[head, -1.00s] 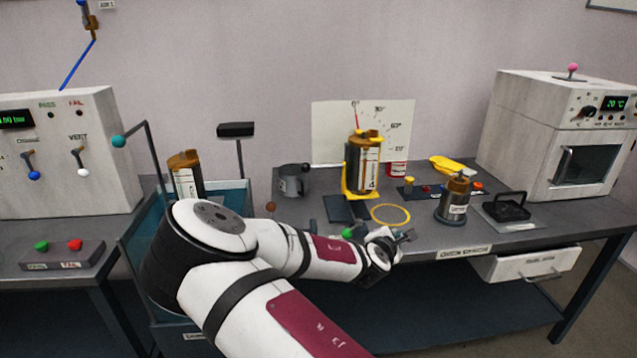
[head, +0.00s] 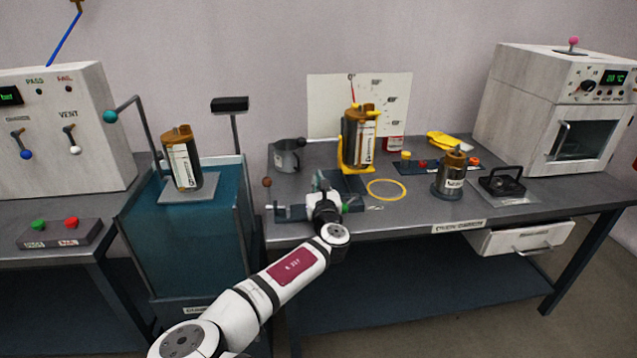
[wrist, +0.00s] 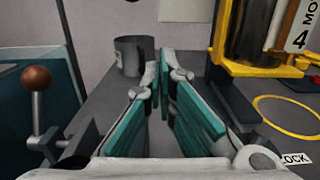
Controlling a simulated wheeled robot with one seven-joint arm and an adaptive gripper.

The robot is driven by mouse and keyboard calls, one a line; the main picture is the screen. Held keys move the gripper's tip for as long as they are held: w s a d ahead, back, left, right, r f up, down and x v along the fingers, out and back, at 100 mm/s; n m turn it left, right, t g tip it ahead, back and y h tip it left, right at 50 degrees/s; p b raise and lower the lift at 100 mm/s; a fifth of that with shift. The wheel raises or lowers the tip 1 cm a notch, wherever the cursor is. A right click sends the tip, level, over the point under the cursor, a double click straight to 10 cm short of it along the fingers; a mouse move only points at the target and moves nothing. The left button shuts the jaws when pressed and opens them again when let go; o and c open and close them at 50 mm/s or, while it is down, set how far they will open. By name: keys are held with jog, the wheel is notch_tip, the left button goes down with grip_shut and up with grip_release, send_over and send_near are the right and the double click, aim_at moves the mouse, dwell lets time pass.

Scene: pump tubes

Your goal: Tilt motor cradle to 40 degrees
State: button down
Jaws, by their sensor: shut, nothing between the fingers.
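The motor cradle (head: 345,165) is a yellow frame holding a brown and silver motor (head: 360,137) upright on the bench. The cradle's yellow base also shows at the right of the wrist view (wrist: 232,68). A white angle board (head: 325,105) stands behind it, its red pointer near 0°. A brown ball handle (head: 267,182) on a grey post is at the left of the cradle's base; it is large at the left of the wrist view (wrist: 37,78). A green knob (head: 346,209) sits beside my gripper. My gripper (head: 322,183) is shut and empty, in front of the cradle, right of the ball handle.
A grey mug (head: 287,158) stands behind and left. A yellow ring (head: 387,189) lies to the right, a LOCK label (wrist: 294,130) near it.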

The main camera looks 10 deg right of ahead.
jog(key=w+r, duration=0.4)
jog(key=w, duration=0.3)
jog(key=shift+a+r+m+p, duration=0.1)
jog(key=shift+r+m+p, duration=0.2)
jog(key=shift+r+m, duration=0.4)
dwell(0.5)
jog(key=shift+r+m+p, duration=0.65)
jog(key=shift+r+m, duration=0.65)
jog(key=shift+r, duration=0.55)
notch_tip(320, 180, up, 4)
jog(key=r+m+p, duration=0.1)
jog(key=m+p, duration=0.1)
jog(key=m, duration=0.2)
send_over(313, 141)
jog(key=s+d, duration=0.1)
jog(key=s, duration=0.1)
jog(key=shift+s+f+h, duration=0.15)
jog(key=shift+f+h, duration=0.1)
jog(key=shift+h, duration=0.05)
jog(key=shift+d+r, duration=0.1)
